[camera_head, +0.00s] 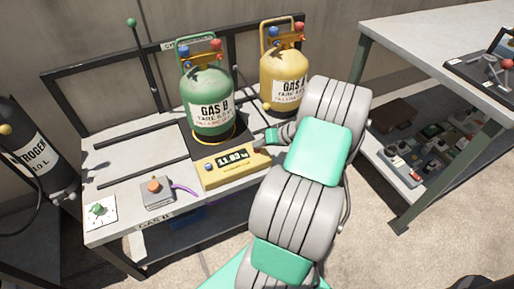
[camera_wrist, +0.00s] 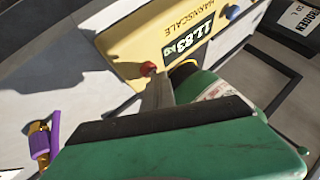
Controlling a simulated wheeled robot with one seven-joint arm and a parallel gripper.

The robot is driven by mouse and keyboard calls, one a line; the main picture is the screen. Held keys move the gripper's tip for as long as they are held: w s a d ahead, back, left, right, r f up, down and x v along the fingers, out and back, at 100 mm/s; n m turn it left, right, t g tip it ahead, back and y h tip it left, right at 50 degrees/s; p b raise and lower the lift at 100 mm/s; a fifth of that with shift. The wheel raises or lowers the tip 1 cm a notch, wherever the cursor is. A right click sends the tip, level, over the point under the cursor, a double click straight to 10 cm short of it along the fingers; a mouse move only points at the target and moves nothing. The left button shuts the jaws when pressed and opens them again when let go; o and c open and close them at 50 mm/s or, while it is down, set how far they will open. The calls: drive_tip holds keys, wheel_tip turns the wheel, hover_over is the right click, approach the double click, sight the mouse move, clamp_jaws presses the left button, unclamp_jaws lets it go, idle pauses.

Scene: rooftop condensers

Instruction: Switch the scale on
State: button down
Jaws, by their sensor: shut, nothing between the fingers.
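The yellow scale (camera_head: 236,168) lies on the left bench, with its black platform under the green GAS B cylinder (camera_head: 208,100). Its display (camera_head: 233,158) is lit and shows digits; in the wrist view the display (camera_wrist: 187,43) reads about 11.83 kg. A red button (camera_wrist: 148,68) and a blue button (camera_wrist: 232,11) sit on either side of the display. My gripper (camera_head: 268,136) is at the scale's right end, fingers closed and empty. In the wrist view the fingertips (camera_wrist: 155,84) are right by the red button; I cannot tell if they touch it.
The yellow GAS A cylinder (camera_head: 285,80) stands behind my arm. A grey box with an orange knob (camera_head: 156,192) and a white plate with a green knob (camera_head: 99,211) are on the bench's left. A dark nitrogen cylinder (camera_head: 28,150) stands left. Another table (camera_head: 425,38) is right.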

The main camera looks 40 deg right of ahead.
sight(259, 150)
drive_tip(key=shift+r, duration=0.15)
drive_tip(key=shift+r+p, duration=0.75)
drive_tip(key=shift+r, duration=0.1)
drive_tip(key=shift+r, duration=0.1)
wheel_tip(259, 150, up, 5)
drive_tip(key=p, duration=0.3)
drive_tip(key=shift+p, duration=0.4)
drive_tip(key=w+a+r+n+g+p, duration=0.25)
drive_tip(key=a+r+p, duration=0.35)
drive_tip(key=a+r, duration=0.5)
drive_tip(key=s+a+r+n+g+h+p, duration=0.1)
drive_tip(key=s+a+r+p, duration=0.3)
drive_tip(key=a+r, duration=0.5)
drive_tip(key=s+a+r+n+g+h+p, duration=0.2)
drive_tip(key=s+a+r+p, duration=0.3)
drive_tip(key=s+a+r, duration=0.3)
drive_tip(key=a+r, duration=0.2)
drive_tip(key=a, duration=0.1)
drive_tip(key=shift+a, duration=0.25)
